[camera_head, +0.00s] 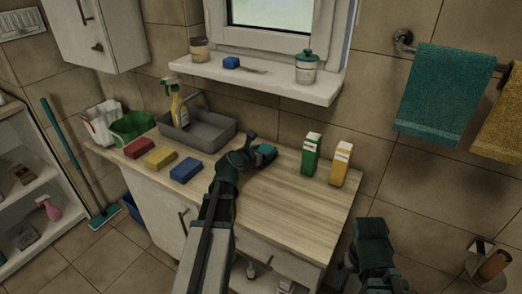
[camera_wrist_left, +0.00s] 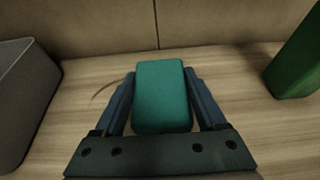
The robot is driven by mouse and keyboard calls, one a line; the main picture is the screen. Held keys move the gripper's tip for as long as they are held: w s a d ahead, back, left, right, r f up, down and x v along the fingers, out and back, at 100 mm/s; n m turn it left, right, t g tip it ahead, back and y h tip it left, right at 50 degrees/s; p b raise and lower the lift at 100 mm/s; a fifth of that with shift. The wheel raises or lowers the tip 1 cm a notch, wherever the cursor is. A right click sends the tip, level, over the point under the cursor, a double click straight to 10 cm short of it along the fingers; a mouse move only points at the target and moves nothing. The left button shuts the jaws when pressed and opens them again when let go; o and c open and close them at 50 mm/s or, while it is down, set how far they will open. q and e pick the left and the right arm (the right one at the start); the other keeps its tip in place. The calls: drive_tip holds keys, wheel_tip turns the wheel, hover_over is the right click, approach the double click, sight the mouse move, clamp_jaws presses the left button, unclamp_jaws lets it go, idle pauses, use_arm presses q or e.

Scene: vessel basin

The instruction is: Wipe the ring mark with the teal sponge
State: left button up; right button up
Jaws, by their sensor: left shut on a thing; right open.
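The teal sponge (camera_wrist_left: 162,95) is between the fingers of my left gripper (camera_wrist_left: 160,100), which is shut on it. In the head view the left gripper (camera_head: 256,154) holds the sponge (camera_head: 266,150) over the back of the wooden counter, close to the surface. I cannot tell whether it touches the wood. Part of a thin brown arc, the ring mark (camera_wrist_left: 103,88), shows just left of the sponge in the left wrist view; the rest is hidden behind the gripper and sponge. My right gripper (camera_head: 371,228) is open and empty, right of the counter's front corner.
A grey caddy (camera_head: 212,133) with a spray bottle stands left of the sponge. Red (camera_head: 139,148), yellow (camera_head: 160,158) and blue (camera_head: 186,171) sponges lie at the counter's left. A green carton (camera_head: 311,154) and an orange one (camera_head: 340,164) stand right. The front right counter is clear.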

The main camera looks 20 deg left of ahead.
use_arm(q)
drive_tip(key=shift+s+d, duration=0.1)
drive_tip(key=shift+d, duration=1.35)
drive_tip(key=shift+f, duration=0.15)
drive_tip(key=shift+a, duration=0.1)
drive_tip(key=shift+a, duration=2)
drive_tip(key=shift+w+a, duration=0.25)
drive_tip(key=shift+a, duration=0.6)
drive_tip(key=shift+w+a, duration=0.1)
drive_tip(key=shift+a, duration=1.05)
drive_tip(key=shift+a, duration=0.15)
